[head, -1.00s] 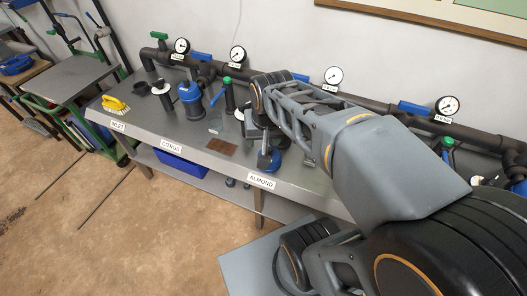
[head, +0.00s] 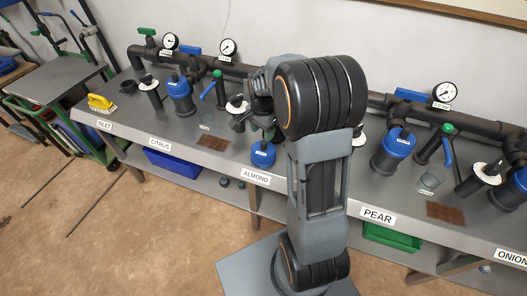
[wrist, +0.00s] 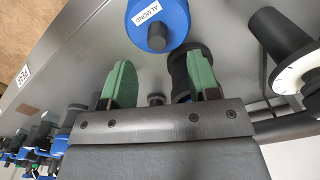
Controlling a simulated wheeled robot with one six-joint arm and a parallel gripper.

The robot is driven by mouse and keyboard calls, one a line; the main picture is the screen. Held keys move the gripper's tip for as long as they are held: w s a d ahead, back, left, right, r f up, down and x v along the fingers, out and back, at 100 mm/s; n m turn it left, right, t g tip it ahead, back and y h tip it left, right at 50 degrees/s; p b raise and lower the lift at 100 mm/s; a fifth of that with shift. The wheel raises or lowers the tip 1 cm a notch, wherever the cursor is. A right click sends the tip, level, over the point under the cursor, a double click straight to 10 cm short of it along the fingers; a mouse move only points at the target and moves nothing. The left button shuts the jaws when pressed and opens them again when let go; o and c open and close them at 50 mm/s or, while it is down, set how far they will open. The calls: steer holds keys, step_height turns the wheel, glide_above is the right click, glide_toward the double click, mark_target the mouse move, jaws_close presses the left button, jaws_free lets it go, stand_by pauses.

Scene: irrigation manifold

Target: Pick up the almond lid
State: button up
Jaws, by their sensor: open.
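The almond lid (wrist: 172,18) is a round blue lid with a white ALMOND label and a dark knob. In the wrist view it is at the top, cut by the frame edge, beyond my fingertips and apart from them. In the head view the blue lid (head: 263,155) is on the grey bench near its front edge, behind the ALMOND sign. My gripper (wrist: 161,78) is open, with two green fingers spread and nothing held between them. In the head view my arm partly hides the gripper, just above and behind the lid.
A dark cylinder (wrist: 179,66) is partly hidden behind one finger. A black post with a white disc (wrist: 291,70) stands to the right in the wrist view. Blue filters (head: 181,98) stand along the bench. A brown mat (head: 212,142) lies left of the lid.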

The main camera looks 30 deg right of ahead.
mark_target(264, 143)
steer(key=shift+s+d+f, duration=0.1)
steer(key=shift+d+f, duration=0.05)
steer(key=shift+f, duration=3.15)
steer(key=shift+c, duration=0.3)
steer(key=c, duration=0.9)
steer(key=shift+c, duration=0.3)
steer(key=shift+r, duration=0.15)
